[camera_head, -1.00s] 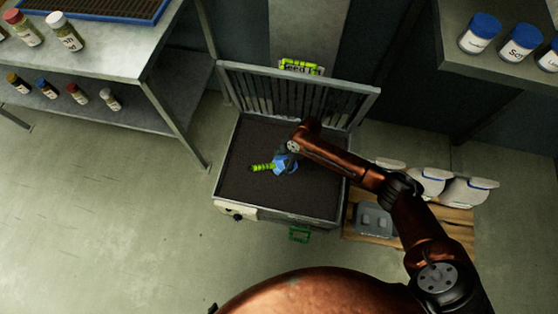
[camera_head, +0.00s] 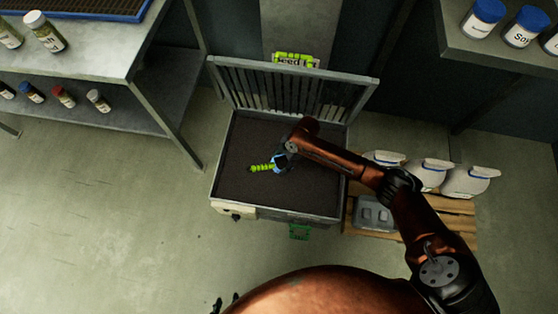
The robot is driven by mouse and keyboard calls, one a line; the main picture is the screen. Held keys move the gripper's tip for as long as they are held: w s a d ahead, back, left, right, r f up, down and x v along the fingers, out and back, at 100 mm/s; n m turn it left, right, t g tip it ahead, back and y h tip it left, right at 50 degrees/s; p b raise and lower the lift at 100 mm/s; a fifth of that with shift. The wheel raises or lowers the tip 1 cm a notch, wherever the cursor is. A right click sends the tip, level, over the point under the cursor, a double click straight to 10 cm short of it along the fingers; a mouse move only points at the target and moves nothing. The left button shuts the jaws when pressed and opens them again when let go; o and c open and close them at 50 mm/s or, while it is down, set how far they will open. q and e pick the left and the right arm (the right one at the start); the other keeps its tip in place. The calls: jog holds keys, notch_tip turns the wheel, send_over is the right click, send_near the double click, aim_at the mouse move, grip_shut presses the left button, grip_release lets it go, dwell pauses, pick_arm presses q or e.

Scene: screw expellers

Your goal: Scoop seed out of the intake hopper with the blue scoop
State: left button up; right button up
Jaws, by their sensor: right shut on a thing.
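The intake hopper (camera_head: 232,195) is an open metal box with its slatted lid raised, filled with dark seed (camera_head: 300,195). The scoop's blue part (camera_head: 279,162) and a ribbed bright green part (camera_head: 262,168) show at the seed surface near the middle. My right gripper (camera_head: 285,156) reaches in from the right and is shut on the scoop; its fingers are mostly hidden by my arm. Whether the scoop bowl is in the seed or just above it is unclear. Only dark tips of my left gripper (camera_head: 220,303) show at the bottom edge.
White containers (camera_head: 430,174) and a grey tray (camera_head: 374,213) stand on a wooden pallet (camera_head: 455,225) right of the hopper. A metal shelf (camera_head: 85,66) with jars is at the left. A shelf with blue-lidded jars (camera_head: 484,18) is top right. The left floor is clear.

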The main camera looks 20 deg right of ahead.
aim_at(279, 167)
jog(key=shift+f+b, duration=1.05)
jog(key=shift+f, duration=0.8)
jog(key=shift+r, duration=0.1)
dwell(1.0)
